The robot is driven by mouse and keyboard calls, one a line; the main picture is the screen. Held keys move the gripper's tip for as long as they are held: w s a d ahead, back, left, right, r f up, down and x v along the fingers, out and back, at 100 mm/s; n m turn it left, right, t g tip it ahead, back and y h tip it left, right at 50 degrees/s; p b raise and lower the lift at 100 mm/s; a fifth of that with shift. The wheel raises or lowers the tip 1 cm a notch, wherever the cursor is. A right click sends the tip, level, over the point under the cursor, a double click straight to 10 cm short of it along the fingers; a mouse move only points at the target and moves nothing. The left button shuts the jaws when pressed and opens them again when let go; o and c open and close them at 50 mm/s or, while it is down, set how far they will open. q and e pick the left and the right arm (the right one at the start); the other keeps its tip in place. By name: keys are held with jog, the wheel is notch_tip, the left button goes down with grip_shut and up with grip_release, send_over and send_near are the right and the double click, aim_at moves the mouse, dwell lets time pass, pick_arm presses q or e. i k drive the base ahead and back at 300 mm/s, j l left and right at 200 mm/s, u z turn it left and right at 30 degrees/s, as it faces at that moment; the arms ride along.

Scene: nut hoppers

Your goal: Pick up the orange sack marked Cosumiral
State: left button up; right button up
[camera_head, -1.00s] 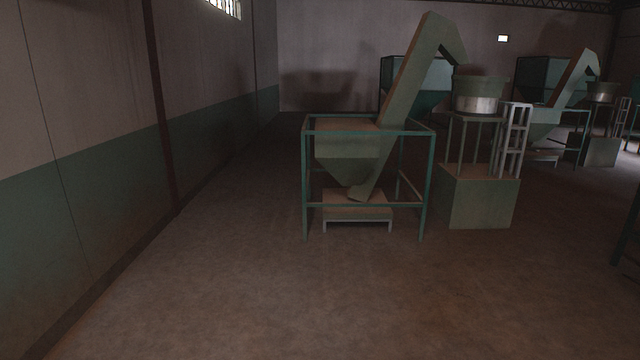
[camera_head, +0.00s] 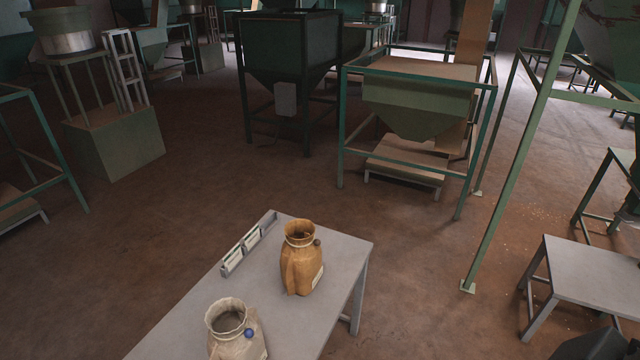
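An orange-brown sack (camera_head: 301,262) stands upright with its mouth open on a grey table (camera_head: 343,256) in the lower middle of the head view. It has a pale label low on its right side, too small to read.
A small rack (camera_head: 248,246) lies along the table's left edge. A second grey table (camera_head: 592,276) stands at the right, with a dark object (camera_head: 598,345) before it. Framed hoppers (camera_head: 418,105) stand behind. Floor between is mostly clear.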

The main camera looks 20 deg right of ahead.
aim_at(301, 268)
jog(key=z, duration=0.5)
jog(key=i+l+u, duration=0.25)
jog(key=i+u, duration=0.2)
jog(key=i+l+u, duration=0.65)
jog(key=l+u, duration=0.2)
jog(key=i+l+u, duration=0.2)
jog(key=l+u, duration=0.25)
jog(key=l, duration=0.25)
